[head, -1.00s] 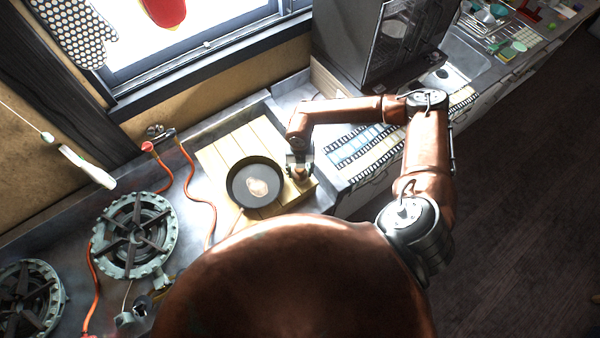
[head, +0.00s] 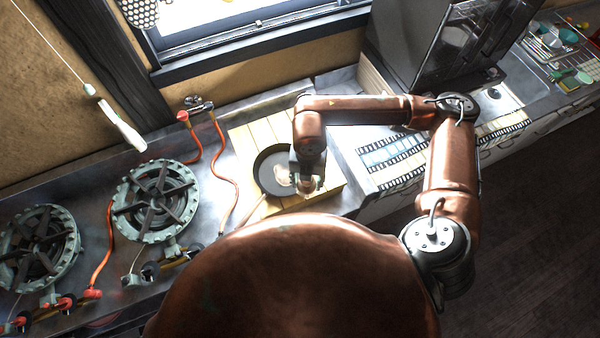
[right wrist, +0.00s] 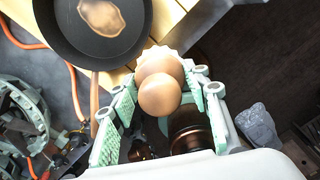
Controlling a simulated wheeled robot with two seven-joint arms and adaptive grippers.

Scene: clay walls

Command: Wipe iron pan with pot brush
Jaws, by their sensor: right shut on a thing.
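The iron pan (head: 268,180) is round and dark and lies on a pale wooden board (head: 244,142). A light brownish patch (head: 283,175) shows on its inside, and also in the right wrist view (right wrist: 112,18). My right gripper (head: 307,184) is at the pan's right edge and hides part of it. In the right wrist view my right gripper (right wrist: 163,88) is shut on the pot brush (right wrist: 160,94), a rounded tan wooden brush with a pale fringe. The brush appears just beside the pan rim (right wrist: 98,62); I cannot tell whether they touch. My left gripper is not in view.
Two gas burners (head: 155,200) (head: 38,248) stand on the counter at left, with orange hoses (head: 222,165) between them and the board. A dark cabinet-like appliance (head: 430,45) and a sink (head: 497,95) are at the upper right. A window is behind.

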